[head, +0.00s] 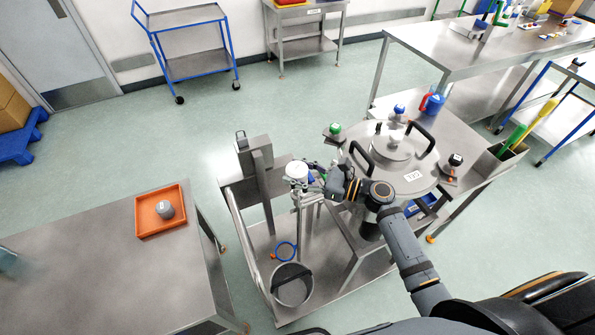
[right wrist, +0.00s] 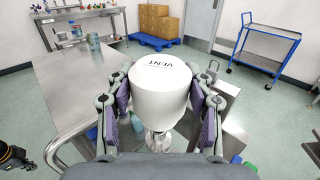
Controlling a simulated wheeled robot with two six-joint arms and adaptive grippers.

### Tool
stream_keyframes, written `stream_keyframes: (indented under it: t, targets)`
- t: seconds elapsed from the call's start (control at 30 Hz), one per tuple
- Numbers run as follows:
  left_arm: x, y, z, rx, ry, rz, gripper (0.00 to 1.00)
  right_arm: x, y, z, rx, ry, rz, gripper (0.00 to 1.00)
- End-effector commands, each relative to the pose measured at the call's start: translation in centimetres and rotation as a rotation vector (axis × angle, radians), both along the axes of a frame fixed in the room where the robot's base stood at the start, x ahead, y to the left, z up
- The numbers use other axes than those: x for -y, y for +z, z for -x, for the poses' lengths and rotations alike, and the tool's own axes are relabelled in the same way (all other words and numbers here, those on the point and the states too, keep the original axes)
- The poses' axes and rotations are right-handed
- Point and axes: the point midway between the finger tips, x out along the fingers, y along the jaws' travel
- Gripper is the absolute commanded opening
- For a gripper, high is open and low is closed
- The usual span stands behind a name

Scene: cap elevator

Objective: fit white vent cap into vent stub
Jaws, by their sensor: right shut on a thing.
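The white vent cap (head: 297,170) is in my right gripper (head: 312,179), beside a tall grey metal post. In the right wrist view the cap (right wrist: 161,88) sits upright between both finger pads, with the word VENT on its top. My right gripper (right wrist: 161,110) is shut on its sides. A ridged metal piece (right wrist: 158,140) shows just below the cap. I cannot tell whether it belongs to the cap or to a stub. I cannot single out the vent stub for sure.
A round metal vessel lid (head: 409,183) with black handles stands right of the cap, with green (head: 335,128), blue (head: 399,109) and black (head: 456,159) knobs around it. An orange tray (head: 147,227) holds a grey cap (head: 165,209) on the left table. A bucket (head: 292,291) stands below.

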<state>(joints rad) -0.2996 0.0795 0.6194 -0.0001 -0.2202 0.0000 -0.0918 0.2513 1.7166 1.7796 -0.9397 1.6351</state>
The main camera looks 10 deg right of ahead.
Motion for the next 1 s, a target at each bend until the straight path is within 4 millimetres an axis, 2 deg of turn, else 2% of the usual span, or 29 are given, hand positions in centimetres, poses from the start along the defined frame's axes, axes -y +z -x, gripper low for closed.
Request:
stream_keyframes:
  t: [0.5, 1.0]
  targets:
    - [0.0, -0.45, 0.01, 0.0, 0.0, 0.0, 0.0, -0.01, -0.77, 0.0, 0.0, 0.0, 0.0, 0.21]
    - [-0.01, -0.28, -0.01, 0.001, 0.0, 0.0, 0.0, -0.01, -0.68, 0.0, 0.0, 0.0, 0.0, 0.21]
